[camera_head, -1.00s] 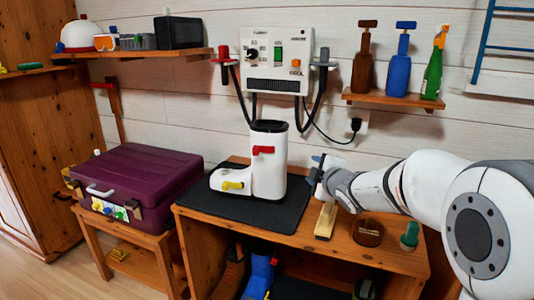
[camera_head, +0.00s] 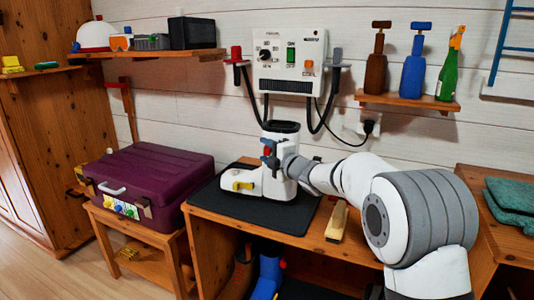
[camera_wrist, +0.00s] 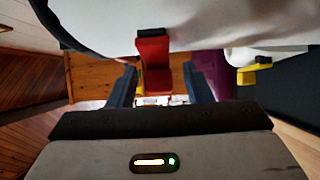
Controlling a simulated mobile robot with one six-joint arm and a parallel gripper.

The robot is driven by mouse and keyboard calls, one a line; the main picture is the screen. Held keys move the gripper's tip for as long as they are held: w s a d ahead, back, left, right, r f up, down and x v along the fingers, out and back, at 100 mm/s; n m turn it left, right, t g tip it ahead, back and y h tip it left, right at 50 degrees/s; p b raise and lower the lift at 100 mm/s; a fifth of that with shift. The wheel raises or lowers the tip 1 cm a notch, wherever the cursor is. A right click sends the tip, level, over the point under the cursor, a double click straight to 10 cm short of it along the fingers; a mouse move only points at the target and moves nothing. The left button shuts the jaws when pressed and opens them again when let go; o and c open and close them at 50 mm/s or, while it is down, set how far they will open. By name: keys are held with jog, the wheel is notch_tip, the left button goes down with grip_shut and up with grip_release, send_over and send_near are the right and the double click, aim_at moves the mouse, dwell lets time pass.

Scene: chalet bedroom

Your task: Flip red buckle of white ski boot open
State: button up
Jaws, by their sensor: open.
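The white ski boot (camera_head: 268,188) stands on a black mat (camera_head: 262,214) on the wooden bench, its toe to the left with a yellow buckle (camera_head: 240,184). My gripper (camera_head: 269,156) is at the boot's shaft and partly hides the red buckle (camera_head: 267,151). In the wrist view the red buckle (camera_wrist: 153,62) hangs out from the white boot shell (camera_wrist: 215,18), between the two dark fingers of my open gripper (camera_wrist: 160,80). There is a gap on both sides of it. The yellow buckle (camera_wrist: 256,64) shows at the right there.
A wall-mounted dryer box (camera_head: 290,62) with dark hoses hangs behind the boot. A maroon case (camera_head: 150,175) stands on a low table at left. A wooden-handled brush (camera_head: 337,222) lies right of the mat. Bottles (camera_head: 411,65) stand on the wall shelf.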

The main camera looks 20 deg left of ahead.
jog(key=c, duration=1)
